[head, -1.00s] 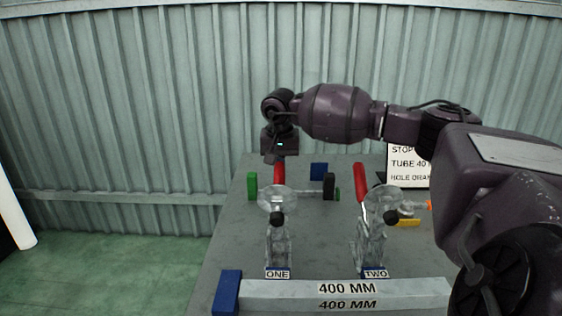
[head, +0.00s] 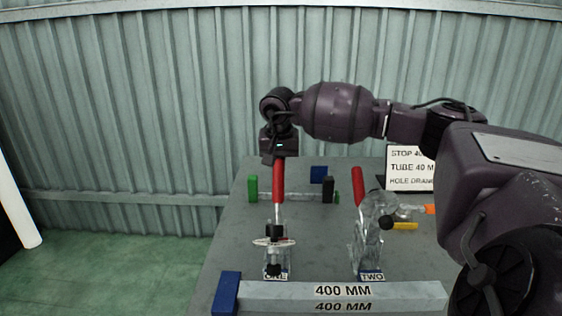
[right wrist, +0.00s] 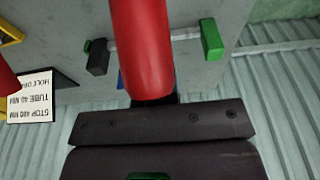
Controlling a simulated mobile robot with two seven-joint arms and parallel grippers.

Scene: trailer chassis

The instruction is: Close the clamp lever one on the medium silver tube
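Clamp lever one has a red handle (head: 278,180) that stands upright above its clear clamp body, over the label ONE (head: 276,276). My right gripper (head: 279,158) is at the top of that handle. In the right wrist view the red handle (right wrist: 142,50) ends against the dark gripper front; the fingertips' gap is hidden. In front lies a silver bar (head: 400,296) labelled 400 MM. A thinner silvery tube (head: 303,196) lies behind, between green and black blocks. I cannot tell which is the medium one. My left gripper is not in view.
Clamp two (head: 368,245), with its own red handle (head: 358,187), stands to the right. A sign (head: 408,168) stands behind it, with yellow and orange parts nearby. A blue block (head: 226,292) is at the bar's left end. A corrugated wall (head: 130,110) rises behind.

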